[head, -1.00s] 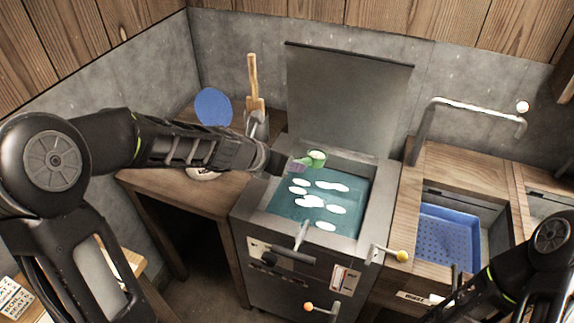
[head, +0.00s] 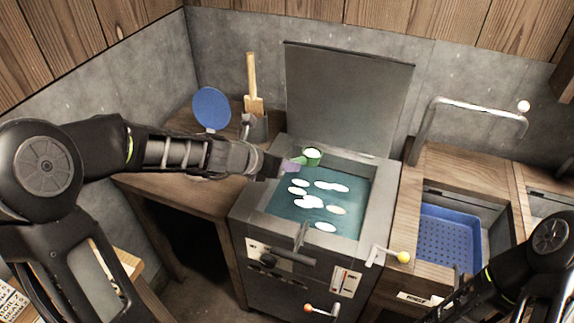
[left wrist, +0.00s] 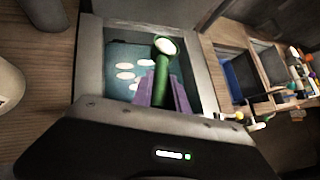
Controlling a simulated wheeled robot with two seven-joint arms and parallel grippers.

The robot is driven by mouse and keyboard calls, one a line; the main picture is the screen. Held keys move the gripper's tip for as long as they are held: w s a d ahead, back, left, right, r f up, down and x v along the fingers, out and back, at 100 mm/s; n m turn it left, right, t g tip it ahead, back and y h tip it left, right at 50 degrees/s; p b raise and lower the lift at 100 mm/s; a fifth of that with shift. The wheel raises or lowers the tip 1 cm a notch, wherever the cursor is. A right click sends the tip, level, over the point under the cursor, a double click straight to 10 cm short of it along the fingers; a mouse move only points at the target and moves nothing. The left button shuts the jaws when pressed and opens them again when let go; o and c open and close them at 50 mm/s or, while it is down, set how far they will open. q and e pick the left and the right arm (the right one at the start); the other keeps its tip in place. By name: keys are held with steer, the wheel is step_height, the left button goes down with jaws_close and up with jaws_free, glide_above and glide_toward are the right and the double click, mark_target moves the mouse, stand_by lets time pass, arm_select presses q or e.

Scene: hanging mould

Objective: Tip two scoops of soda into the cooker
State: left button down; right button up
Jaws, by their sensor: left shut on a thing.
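My left gripper (head: 289,165) is shut on a green scoop (head: 312,157), over the back left of the open cooker. In the left wrist view the purple fingers (left wrist: 163,92) grip the handle of the scoop (left wrist: 164,60), and its bowl holds something white. The scoop looks about level. The cooker (head: 240,216) has its lid (head: 348,98) raised. It holds teal liquid (head: 345,205) with several white patches at the surface. My right arm shows at the lower right; its fingertips are not clearly visible.
A blue round lid (head: 211,108) stands raised on the left wooden table (head: 150,180). A wooden paddle (head: 252,85) stands in a grey holder behind it. A blue perforated basket (head: 450,238) sits in the sink at right, under a tap (head: 425,125). A yellow-knobbed lever (head: 403,257) sticks out at the cooker's right.

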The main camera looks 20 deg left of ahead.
arm_select(q)
steer(key=shift+a+f+n+t+h+p, duration=0.2)
steer(key=shift+f+n+h+p, duration=0.5)
steer(key=shift+n, duration=1.35)
steer(key=shift+a+f+n+t+h+p, duration=0.2)
steer(key=shift+f+n+h, duration=0.6)
steer(key=shift+n+h, duration=1)
steer(key=shift+a+f+n+t+h+p, duration=0.2)
steer(key=shift+f+n+h+p, duration=0.45)
steer(key=shift+n, duration=1.6)
steer(key=shift+f+h, duration=0.1)
steer(key=shift+h, duration=0.15)
